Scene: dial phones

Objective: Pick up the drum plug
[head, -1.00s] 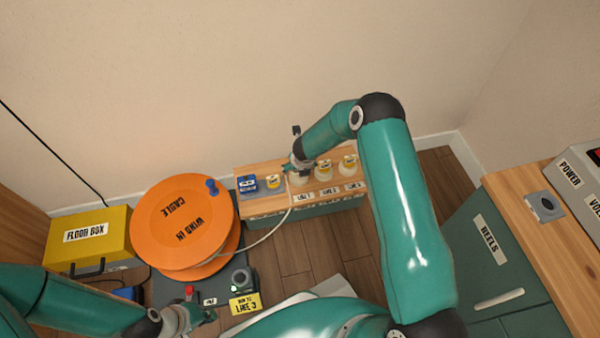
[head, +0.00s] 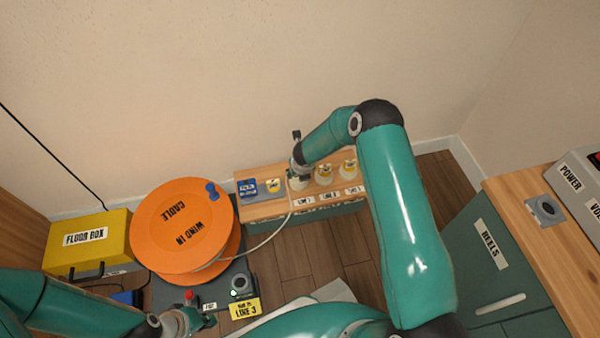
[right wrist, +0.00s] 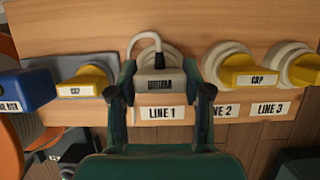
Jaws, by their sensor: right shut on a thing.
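The drum plug (right wrist: 160,86) is a grey block with a dark label and a pale cable looping from its top. It sits at the round LINE 1 socket (right wrist: 178,57) on the wooden panel. My right gripper (right wrist: 162,94) is shut on it, one finger on each side. In the head view my right gripper (head: 297,174) is over the LINE 1 place, and it mostly hides the plug. The cable (head: 272,236) runs from there to the orange cable drum (head: 180,228). My left gripper (head: 196,321) is low at the left; its finger opening is unclear.
Yellow caps (right wrist: 248,70) cover the LINE 2 and LINE 3 sockets, and another yellow cap (right wrist: 88,82) sits left of the plug. A blue block (right wrist: 26,90) is farther left. A yellow floor box (head: 88,244) stands left of the drum.

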